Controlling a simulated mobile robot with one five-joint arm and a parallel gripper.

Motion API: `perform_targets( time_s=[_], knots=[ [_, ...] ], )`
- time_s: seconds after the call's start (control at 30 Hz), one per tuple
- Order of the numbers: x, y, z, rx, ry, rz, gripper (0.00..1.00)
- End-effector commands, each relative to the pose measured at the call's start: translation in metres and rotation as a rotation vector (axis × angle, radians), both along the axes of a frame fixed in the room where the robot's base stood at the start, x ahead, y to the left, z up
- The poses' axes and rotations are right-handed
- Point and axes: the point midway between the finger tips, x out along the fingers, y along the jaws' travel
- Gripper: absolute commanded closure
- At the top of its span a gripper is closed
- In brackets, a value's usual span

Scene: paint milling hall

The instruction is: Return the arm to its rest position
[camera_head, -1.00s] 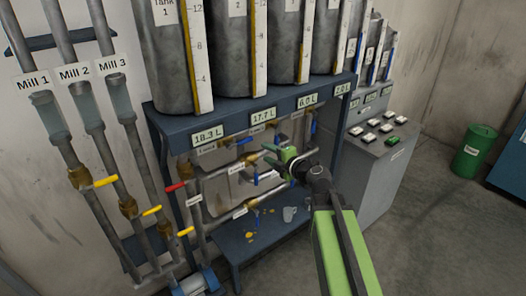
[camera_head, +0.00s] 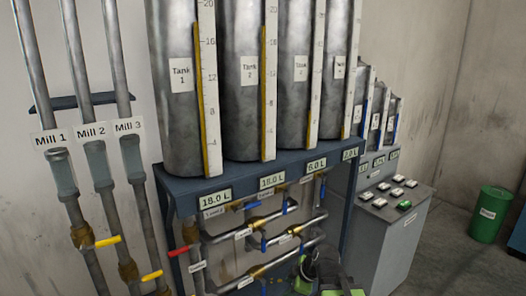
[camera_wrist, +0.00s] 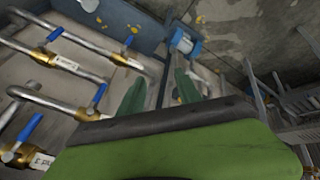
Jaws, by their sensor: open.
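My gripper (camera_head: 308,268) shows at the bottom of the head view, low in front of the pipework under the tanks, with part of my green arm cut off by the frame's lower edge. In the wrist view its two dark green fingers (camera_wrist: 160,92) stand apart with nothing between them. Pipes with blue-handled valves (camera_wrist: 45,57) lie to the left of the fingers there. I cannot tell exactly how far the gripper is from the pipes.
The tank stand (camera_head: 190,186) carries several grey tanks (camera_head: 180,110). The mill pipes (camera_head: 62,180) with yellow handles stand at left. A control console (camera_head: 385,235) is at right, and a green bin (camera_head: 490,215) is beyond it. Floor (camera_head: 455,265) is clear between console and bin.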

Motion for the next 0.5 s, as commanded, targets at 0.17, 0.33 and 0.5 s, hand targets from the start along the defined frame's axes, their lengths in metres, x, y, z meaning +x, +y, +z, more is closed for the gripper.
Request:
perform_targets(
  time_s=[0.17,0.33,0.5],
  knots=[
    [-0.05,-0.051,-0.026,-0.063,0.349,-0.585,0.59],
    [-0.081,-0.08,-0.031,-0.096,0.503,-1.097,0.59],
    [-0.089,-0.08,-0.031,-0.059,0.55,-1.323,0.59]
  ],
)
